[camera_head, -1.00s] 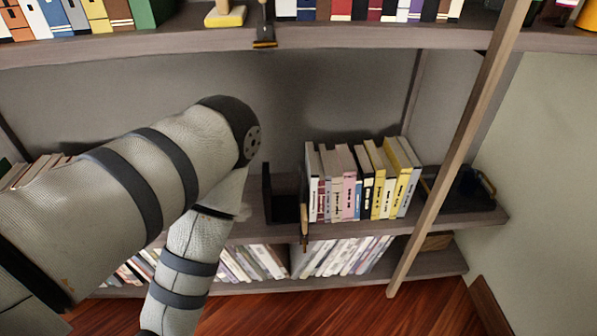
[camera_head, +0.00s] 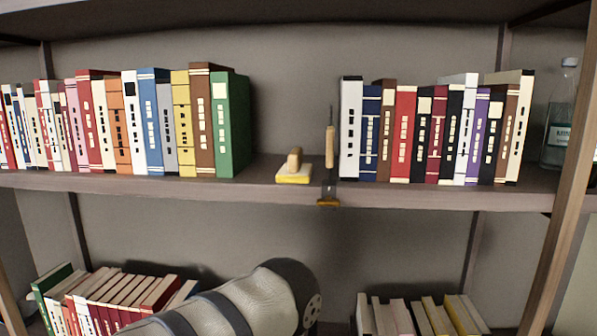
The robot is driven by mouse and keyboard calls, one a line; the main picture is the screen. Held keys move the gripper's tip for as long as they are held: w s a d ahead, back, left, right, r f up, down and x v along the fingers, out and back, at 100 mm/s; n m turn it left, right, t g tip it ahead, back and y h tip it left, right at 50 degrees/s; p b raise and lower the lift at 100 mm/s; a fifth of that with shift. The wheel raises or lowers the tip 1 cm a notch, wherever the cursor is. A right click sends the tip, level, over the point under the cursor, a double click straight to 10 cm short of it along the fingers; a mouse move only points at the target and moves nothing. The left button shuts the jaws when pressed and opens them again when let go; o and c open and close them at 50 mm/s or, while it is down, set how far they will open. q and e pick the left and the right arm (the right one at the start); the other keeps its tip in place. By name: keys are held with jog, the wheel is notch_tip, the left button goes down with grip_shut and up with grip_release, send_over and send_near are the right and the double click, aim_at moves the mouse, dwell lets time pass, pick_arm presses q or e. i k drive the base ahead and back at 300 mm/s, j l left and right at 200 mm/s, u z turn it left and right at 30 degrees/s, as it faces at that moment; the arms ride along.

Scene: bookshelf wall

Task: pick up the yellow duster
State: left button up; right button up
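The yellow duster (camera_head: 294,176) lies on the middle shelf (camera_head: 150,186), in the gap between two rows of books. It has a yellow pad and a pale wooden handle on top. Just right of it a wooden-handled tool (camera_head: 330,148) stands upright near the shelf's front edge. My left arm comes in at the bottom, with its elbow below the duster and apart from it. My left gripper is out of view. My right arm and gripper are out of view.
A green book (camera_head: 231,125) ends the left row. A white book (camera_head: 350,128) begins the right row. A glass bottle (camera_head: 560,118) stands at the far right. A slanted wooden pole (camera_head: 566,240) crosses the right side. Lower-shelf books flank my arm.

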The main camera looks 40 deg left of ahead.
aim_at(293, 172)
jog(key=u, duration=0.9)
